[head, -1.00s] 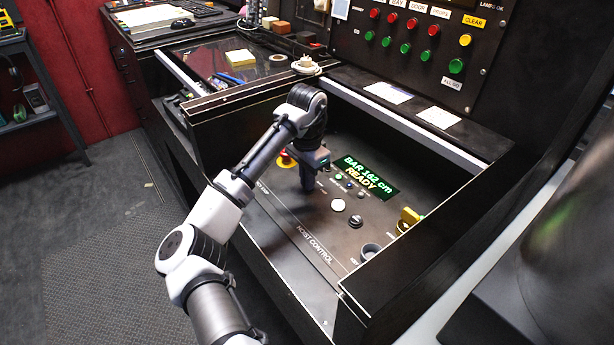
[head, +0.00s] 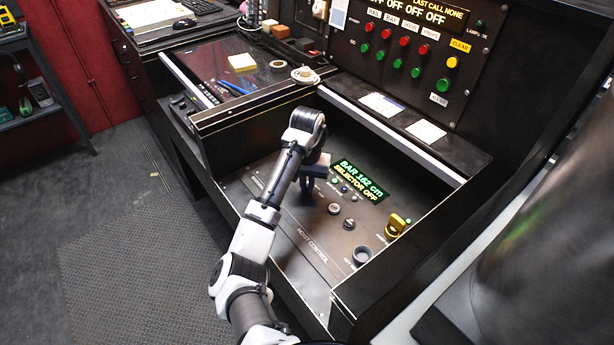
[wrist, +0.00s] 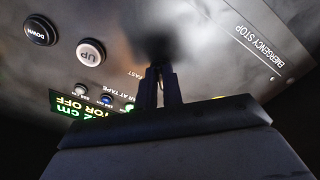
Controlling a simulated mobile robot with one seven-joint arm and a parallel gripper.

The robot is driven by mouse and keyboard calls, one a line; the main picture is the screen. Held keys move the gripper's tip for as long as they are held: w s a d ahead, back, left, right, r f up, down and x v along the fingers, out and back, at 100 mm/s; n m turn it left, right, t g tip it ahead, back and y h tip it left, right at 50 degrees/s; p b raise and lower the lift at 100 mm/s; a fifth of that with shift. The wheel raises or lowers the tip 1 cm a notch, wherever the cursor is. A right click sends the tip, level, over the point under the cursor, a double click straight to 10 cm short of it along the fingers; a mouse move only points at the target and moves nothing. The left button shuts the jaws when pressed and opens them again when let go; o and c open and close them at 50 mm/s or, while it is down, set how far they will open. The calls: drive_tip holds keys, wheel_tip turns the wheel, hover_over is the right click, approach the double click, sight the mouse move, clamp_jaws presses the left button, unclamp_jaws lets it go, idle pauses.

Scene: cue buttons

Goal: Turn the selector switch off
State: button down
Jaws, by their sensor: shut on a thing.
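My gripper (head: 307,187) points down at the sloped hoist control panel (head: 300,215), and its dark fingers are shut. In the wrist view the fingertips (wrist: 160,70) meet at the panel beside a "FAST" label. The selector switch itself is hidden at the fingertips; its handle angle cannot be seen. The panel display (head: 358,181) reads "BAR 162 cm" and "SELECTOR OFF"; part of it shows in the wrist view (wrist: 72,107).
A pale UP button (wrist: 91,53) and black DOWN button (wrist: 40,30) lie near the fingers. Raised console walls border the panel. An "EMERGENCY STOP" label (wrist: 258,45) is opposite.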

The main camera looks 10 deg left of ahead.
sight(307, 189)
drive_tip(key=shift+n+p, duration=0.35)
drive_tip(key=shift+n, duration=0.05)
drive_tip(key=c, duration=1.5)
unclamp_jaws()
drive_tip(key=shift+c, duration=0.2)
drive_tip(key=shift+r, duration=0.1)
wheel_tip(307, 189, up, 14)
drive_tip(key=p, duration=0.3)
drive_tip(key=shift+f+p, duration=0.2)
drive_tip(key=shift+p, duration=0.1)
drive_tip(key=shift+s, duration=0.1)
